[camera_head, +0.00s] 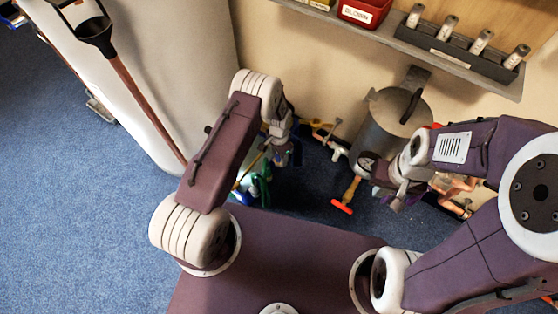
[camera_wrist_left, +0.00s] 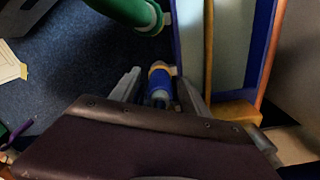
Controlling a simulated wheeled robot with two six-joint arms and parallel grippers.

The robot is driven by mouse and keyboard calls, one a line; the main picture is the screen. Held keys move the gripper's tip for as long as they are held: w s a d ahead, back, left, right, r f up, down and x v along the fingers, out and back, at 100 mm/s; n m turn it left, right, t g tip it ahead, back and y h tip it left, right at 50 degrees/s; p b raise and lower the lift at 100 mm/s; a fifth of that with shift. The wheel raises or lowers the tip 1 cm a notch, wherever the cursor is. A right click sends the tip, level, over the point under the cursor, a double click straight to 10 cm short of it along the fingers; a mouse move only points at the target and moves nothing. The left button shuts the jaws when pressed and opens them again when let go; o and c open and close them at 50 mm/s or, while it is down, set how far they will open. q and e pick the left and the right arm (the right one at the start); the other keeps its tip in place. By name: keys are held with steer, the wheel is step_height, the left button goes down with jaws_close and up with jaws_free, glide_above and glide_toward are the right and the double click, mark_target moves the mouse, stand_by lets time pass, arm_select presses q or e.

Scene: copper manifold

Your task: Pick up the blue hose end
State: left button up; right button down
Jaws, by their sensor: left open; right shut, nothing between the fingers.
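The blue hose end (camera_wrist_left: 160,86) is a short blue cylinder with a yellow-tan band at its far end, in the middle of the left wrist view. My left gripper (camera_wrist_left: 160,78) is open, with one finger on each side of it; I cannot tell whether either finger touches it. In the head view my left gripper (camera_head: 284,150) is low near the wall and partly hidden by its own wrist. I cannot make out the blue hose end clearly there. My right gripper (camera_head: 396,192) is shut and empty beside the copper pipework.
A green hose (camera_wrist_left: 128,12) lies beyond the left finger, and also shows in the head view (camera_head: 258,186). A pale blue-edged panel (camera_wrist_left: 226,45) and a wooden stick (camera_wrist_left: 208,50) stand close on the right. A grey tank (camera_head: 392,122) is by the wall, under a shelf (camera_head: 440,62).

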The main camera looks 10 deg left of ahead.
arm_select(q)
steer(key=shift+f, duration=0.2)
jaws_close()
steer(key=shift+r+p, duration=0.3)
steer(key=shift+p, duration=0.15)
step_height(320, 180, up, 4)
steer(key=p, duration=0.4)
steer(key=shift+r, duration=0.2)
steer(key=w+d+r, duration=0.2)
steer(key=d+r, duration=0.4)
steer(key=d, duration=0.5)
steer(key=shift+w+d+p, duration=0.15)
steer(key=shift+d+p, duration=0.1)
steer(key=shift+p, duration=0.05)
steer(key=shift+r, duration=0.1)
